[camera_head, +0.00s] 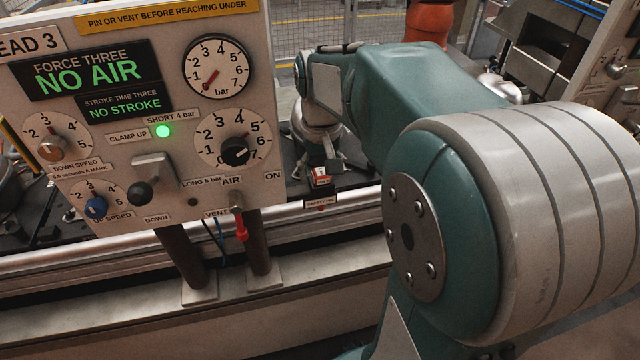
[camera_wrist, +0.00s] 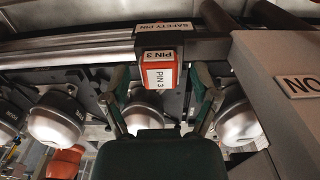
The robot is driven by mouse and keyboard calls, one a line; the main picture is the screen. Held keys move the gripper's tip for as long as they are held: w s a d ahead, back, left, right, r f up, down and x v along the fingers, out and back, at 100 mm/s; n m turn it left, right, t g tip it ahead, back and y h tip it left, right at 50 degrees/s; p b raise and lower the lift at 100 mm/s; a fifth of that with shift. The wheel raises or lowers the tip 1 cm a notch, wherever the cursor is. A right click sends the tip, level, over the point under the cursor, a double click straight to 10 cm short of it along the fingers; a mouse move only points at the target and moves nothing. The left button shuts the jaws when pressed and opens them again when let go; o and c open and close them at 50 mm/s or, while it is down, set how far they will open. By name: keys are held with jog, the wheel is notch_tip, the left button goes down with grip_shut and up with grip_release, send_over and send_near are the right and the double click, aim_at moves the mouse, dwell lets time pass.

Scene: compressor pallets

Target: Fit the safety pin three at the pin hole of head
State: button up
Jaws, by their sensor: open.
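The safety pin three shows in the wrist view as an orange-red block (camera_wrist: 149,58) with white "PIN 3" labels, below a rail labelled "SAFETY PIN". In the head view its red and white tag (camera_head: 321,176) sits by the rail, right of the control panel. My gripper (camera_wrist: 158,80) is open, with one finger on each side of the block; I cannot tell whether either touches it. In the head view the gripper (camera_head: 326,160) is small and partly hidden by my arm. I cannot make out the pin hole of head 3 in either view.
The head 3 panel (camera_head: 140,120) stands close on the left, with dials, a "NO AIR" display, a green lamp and a lever. A red-tipped piece (camera_head: 241,228) hangs below it. Rounded metal compressors (camera_wrist: 57,118) line the wrist view. A mesh fence (camera_head: 300,35) stands behind.

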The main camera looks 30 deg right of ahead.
dwell(0.3)
grip_shut()
jog(key=shift+r, duration=0.1)
jog(key=shift+r, duration=2.95)
notch_tip(320, 180, up, 6)
dwell(0.4)
